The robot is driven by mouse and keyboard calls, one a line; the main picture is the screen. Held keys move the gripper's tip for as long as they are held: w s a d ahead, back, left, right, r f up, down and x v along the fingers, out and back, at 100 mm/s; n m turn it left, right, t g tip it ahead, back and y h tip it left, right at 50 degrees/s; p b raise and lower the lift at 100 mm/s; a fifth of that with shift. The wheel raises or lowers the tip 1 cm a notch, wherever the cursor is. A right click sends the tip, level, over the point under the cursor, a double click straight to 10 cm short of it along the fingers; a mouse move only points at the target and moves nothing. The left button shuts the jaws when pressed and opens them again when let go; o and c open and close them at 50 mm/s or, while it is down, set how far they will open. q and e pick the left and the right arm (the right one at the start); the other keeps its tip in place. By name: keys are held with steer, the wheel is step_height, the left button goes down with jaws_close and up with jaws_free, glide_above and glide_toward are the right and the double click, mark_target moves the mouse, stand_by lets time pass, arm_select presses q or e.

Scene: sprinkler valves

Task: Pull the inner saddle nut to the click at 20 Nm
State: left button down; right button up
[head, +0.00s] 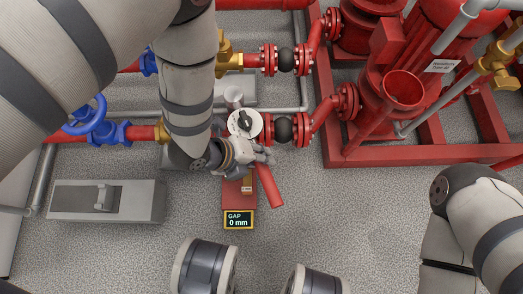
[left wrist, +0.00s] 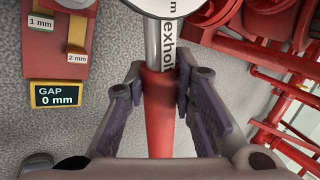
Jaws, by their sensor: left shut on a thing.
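My left gripper (head: 262,157) is shut on the red handle (head: 269,187) of a wrench-like tool. In the left wrist view the fingers of my left gripper (left wrist: 163,88) lie on both sides of the handle (left wrist: 160,130), where it meets a pale shaft (left wrist: 161,50) with dark lettering. The shaft runs toward a white round face (head: 243,123) with a dark knob, at the red pipe joint. I cannot make out the inner saddle nut; gripper and arm cover part of this area. My right gripper is not in view.
A gap display (head: 238,220) reads 0 mm on a red board with 1 mm and 2 mm tags. A blue valve (head: 88,118) and a grey box (head: 105,200) lie left. Red flanged pipes (head: 335,107) and a pump frame stand right.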

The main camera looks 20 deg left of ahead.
arm_select(q)
steer(key=shift+s+a+m, duration=0.2)
steer(key=shift+a+m, duration=0.1)
steer(key=shift+a, duration=0.05)
stand_by(0.6)
steer(key=shift+s+a+m, duration=0.35)
steer(key=shift+a+m, duration=0.05)
steer(key=shift+a, duration=0.2)
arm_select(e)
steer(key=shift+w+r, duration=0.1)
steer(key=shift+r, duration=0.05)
arm_select(q)
steer(key=shift+d, duration=0.1)
steer(key=shift+w+d+n+p, duration=0.3)
steer(key=shift+d+n+p, duration=0.1)
steer(key=shift+d+p, duration=0.05)
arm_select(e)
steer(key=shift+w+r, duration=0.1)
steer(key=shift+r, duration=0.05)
arm_select(q)
steer(key=shift+d, duration=0.1)
